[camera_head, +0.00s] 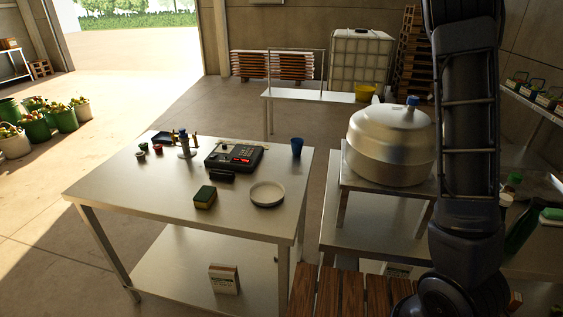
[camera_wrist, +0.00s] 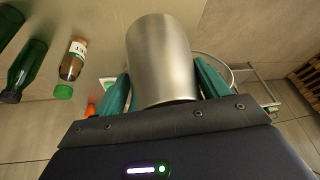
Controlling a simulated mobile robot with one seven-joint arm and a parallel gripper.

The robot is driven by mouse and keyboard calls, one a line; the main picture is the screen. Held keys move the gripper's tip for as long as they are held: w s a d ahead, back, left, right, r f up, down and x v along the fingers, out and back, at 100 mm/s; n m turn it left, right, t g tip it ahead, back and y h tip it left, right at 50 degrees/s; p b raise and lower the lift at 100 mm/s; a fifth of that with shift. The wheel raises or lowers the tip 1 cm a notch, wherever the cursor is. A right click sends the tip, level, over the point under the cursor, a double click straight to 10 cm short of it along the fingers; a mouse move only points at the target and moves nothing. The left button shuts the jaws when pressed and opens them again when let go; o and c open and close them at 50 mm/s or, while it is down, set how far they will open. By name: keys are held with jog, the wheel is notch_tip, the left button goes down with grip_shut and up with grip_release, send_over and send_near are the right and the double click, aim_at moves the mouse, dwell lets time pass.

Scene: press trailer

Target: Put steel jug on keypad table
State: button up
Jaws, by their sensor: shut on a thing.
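The steel jug (camera_wrist: 162,50) is a plain brushed-metal cylinder in the wrist view. My gripper (camera_wrist: 164,88) is shut on it, with a teal finger on each side. The jug's far end and any handle are not clear from here. In the head view the keypad table (camera_head: 130,188) is a metal table with a lower shelf, left of the middle. A dark keypad device (camera_head: 234,157) with a red display stands on its top. My arm runs down the right side of the head view; my gripper and the jug are not seen there.
The table holds a sponge (camera_head: 205,197), a pale dish (camera_head: 267,194), a blue cup (camera_head: 297,146) and small items at the back left. Its front left is bare. A large metal vessel (camera_head: 391,146) stands to its right. Bottles (camera_wrist: 73,62) lie left in the wrist view.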

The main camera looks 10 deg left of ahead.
jog(key=w+a+r+n+t+y, duration=0.1)
jog(key=w+a+n, duration=0.3)
jog(key=a, duration=1)
jog(key=w+a+n+t, duration=0.15)
jog(key=w+a, duration=0.45)
jog(key=a, duration=0.8)
jog(key=s+a+n+y, duration=0.25)
jog(key=a+n, duration=0.35)
jog(key=a, duration=2.7)
jog(key=s+a+f+n+y, duration=0.1)
jog(key=s+a+n, duration=0.1)
jog(key=s+a, duration=0.5)
jog(key=s+a+n, duration=0.1)
jog(key=s+a, duration=0.1)
jog(key=a, duration=0.8)
jog(key=s+a+f+n+y, duration=0.1)
jog(key=s+a+n, duration=0.1)
jog(key=s+a, duration=0.5)
jog(key=n+g+y, duration=0.1)
jog(key=n+y, duration=0.1)
jog(key=n, duration=0.3)
send_over(163, 194)
notch_tip(163, 194, down, 20)
jog(key=shift+a+f, duration=0.1)
jog(key=shift+f, duration=0.15)
